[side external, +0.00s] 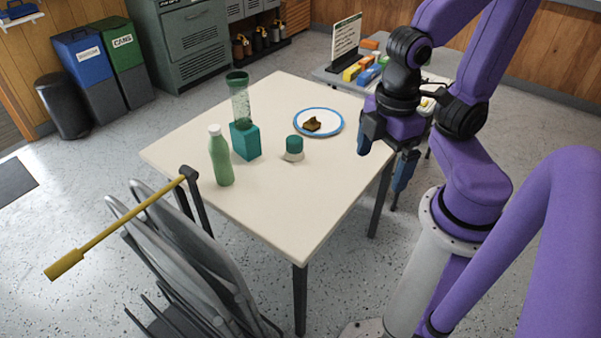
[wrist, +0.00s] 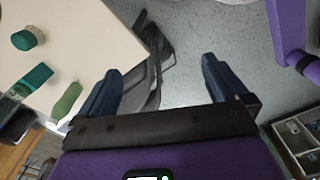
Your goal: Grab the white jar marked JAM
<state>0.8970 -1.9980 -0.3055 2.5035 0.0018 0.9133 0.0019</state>
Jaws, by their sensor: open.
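A small white jar with a teal lid (side external: 293,149) stands on the cream table (side external: 200,195), right of the teal box. No marking can be read on it. In the wrist view a teal-topped round thing, seemingly this jar (wrist: 26,39), shows at the far left. My gripper (side external: 384,158) is open and empty, over the table's right edge, right of the jar and apart from it. In the wrist view the fingers (wrist: 161,68) are spread, with grey floor and dark chair parts beyond them.
A green bottle (side external: 221,158), a teal box (side external: 245,142), a clear green-lidded container (side external: 239,98) and a blue-rimmed plate (side external: 330,130) with a brown piece (side external: 312,124) share the table. Grey folding chairs (side external: 190,250) stand at the front left. The table's front is clear.

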